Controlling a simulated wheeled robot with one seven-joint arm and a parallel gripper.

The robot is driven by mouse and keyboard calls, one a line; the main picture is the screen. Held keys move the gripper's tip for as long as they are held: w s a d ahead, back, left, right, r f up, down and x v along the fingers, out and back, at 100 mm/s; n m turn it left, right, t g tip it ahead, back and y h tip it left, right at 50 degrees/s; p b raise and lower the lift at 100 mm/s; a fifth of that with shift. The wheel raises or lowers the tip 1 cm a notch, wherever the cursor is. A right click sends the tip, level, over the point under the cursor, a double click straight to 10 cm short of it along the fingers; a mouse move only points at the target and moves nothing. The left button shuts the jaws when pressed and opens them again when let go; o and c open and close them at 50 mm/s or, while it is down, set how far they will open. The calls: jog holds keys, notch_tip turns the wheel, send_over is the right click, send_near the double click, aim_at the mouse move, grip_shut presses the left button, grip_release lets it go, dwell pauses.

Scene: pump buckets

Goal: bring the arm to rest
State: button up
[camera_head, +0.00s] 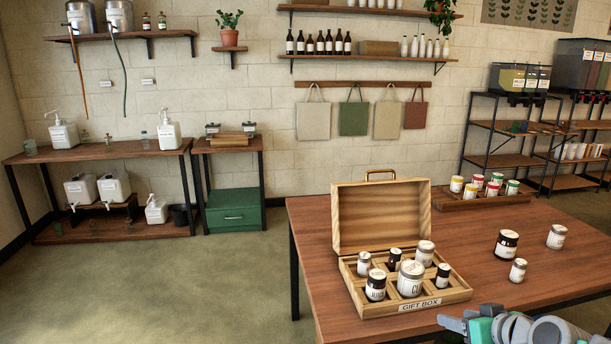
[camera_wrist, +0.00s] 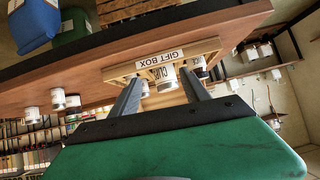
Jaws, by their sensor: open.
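My gripper (camera_wrist: 161,77) is open in the wrist view, its two dark fingers spread apart with nothing held between them. Beyond the fingertips, the view shows the gift box (camera_wrist: 118,71) and a large white jar (camera_wrist: 165,80), turned upside down in the picture.
On the table (camera_head: 400,333), a dark jar (camera_head: 507,245) and two pale jars (camera_head: 556,236) (camera_head: 518,270) stand right of the box. A tray (camera_head: 450,203) of several colored jars is at the back. Shelves and side tables line the wall. The floor at left is clear.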

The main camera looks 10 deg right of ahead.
jog(key=a+r+g+p, duration=0.3)
jog(key=a+g+p, duration=0.15)
jog(key=a, duration=1.05)
jog(key=s+a+r+g+p, duration=0.3)
jog(key=s+a+p, duration=0.3)
jog(key=s+a, duration=0.4)
jog(key=shift+a+r+h, duration=0.3)
jog(key=shift+a+r, duration=0.2)
jog(key=shift+a, duration=0.55)
jog(key=shift+s, duration=0.1)
